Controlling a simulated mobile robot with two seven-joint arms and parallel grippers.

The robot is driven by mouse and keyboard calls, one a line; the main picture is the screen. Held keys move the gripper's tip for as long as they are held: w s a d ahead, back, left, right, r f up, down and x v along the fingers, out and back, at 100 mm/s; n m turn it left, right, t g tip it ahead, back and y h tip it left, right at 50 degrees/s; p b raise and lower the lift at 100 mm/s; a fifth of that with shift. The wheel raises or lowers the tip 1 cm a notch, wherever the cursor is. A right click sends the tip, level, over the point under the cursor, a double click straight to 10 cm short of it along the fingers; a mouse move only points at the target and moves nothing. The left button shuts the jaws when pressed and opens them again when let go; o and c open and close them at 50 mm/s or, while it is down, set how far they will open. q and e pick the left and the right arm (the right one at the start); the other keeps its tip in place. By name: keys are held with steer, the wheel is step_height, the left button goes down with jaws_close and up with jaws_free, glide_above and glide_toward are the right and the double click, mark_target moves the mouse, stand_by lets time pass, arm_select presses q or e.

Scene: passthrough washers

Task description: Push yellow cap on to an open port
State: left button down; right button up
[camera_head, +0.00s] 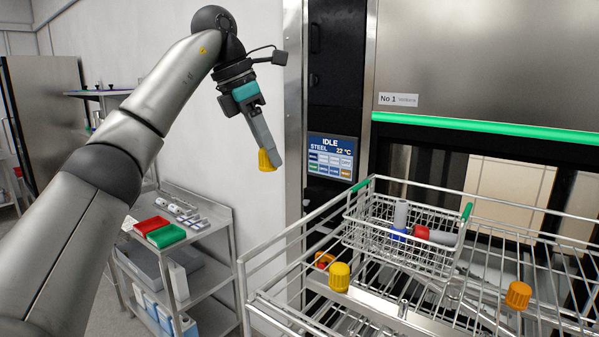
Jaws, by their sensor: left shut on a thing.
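A yellow cap (267,160) is held at the fingertips of my left gripper (262,145), which points down in front of the white wall. The gripper is shut on it, well above and left of the wire rack (272,262). Another yellow cap (340,277) sits at the near left part of the rack. An orange cap (517,295) is at the rack's right, and a smaller orange part (324,260) shows behind the second yellow cap. I cannot make out clearly which rack port is open. My right gripper is not in view.
A wire basket (357,238) with green handles stands on the rack, holding grey, blue and red parts. A steel trolley (208,252) with red (150,225) and green (167,236) trays stands left. The washer's display (331,157) reads IDLE.

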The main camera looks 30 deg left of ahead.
arm_select(q)
steer(key=w+d+f+m+g+h+b, duration=0.1)
steer(key=w+d+m, duration=0.1)
steer(key=d, duration=0.7)
steer(key=w+d+f+m+b, duration=0.1)
steer(key=d+f+m, duration=0.15)
steer(key=d, duration=0.65)
steer(key=m+g+h+b, duration=0.1)
steer(key=m+g, duration=0.1)
steer(key=m, duration=0.3)
glide_above(486, 333)
step_height(486, 333, down, 4)
step_height(486, 333, down, 6)
steer(key=b, duration=0.5)
steer(key=shift+f+b, duration=0.15)
steer(key=shift+b, duration=0.25)
steer(key=shift+f+b, duration=1.1)
steer(key=shift+f, duration=0.65)
steer(key=shift+c, duration=1.8)
jaws_free()
steer(key=shift+r, duration=0.1)
